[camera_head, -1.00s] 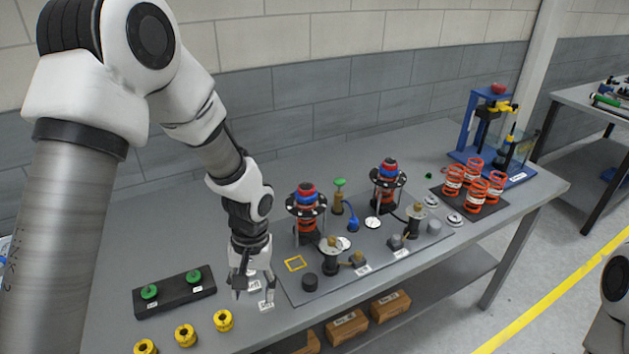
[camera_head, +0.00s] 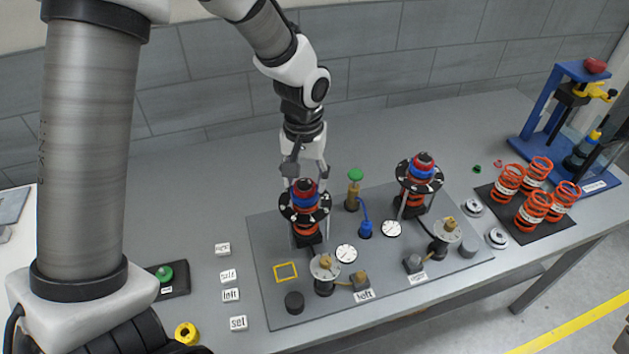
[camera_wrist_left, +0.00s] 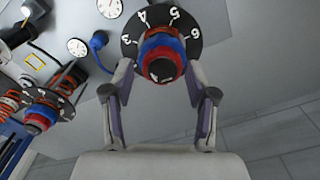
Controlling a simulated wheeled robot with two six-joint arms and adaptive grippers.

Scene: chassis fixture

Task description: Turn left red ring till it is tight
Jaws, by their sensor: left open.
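The left red ring (camera_head: 305,185) sits near the top of the left spring unit, under a black cap and above a blue ring (camera_head: 304,199) and a black numbered disc (camera_head: 318,211). My left gripper (camera_head: 306,180) points down at the top of this unit, open. In the left wrist view the two fingers (camera_wrist_left: 158,70) stand on either side of the black cap, with the red ring (camera_wrist_left: 163,50) between or just beyond their tips. I cannot tell whether they touch it. My right gripper is not in view.
A similar right unit (camera_head: 421,165) stands to the right on the grey plate (camera_head: 270,235). A green-topped valve (camera_head: 355,178) and blue fitting (camera_head: 365,229) stand between them. Dials and labels lie in front. Orange springs (camera_head: 535,205) and a blue press (camera_head: 550,115) are at right.

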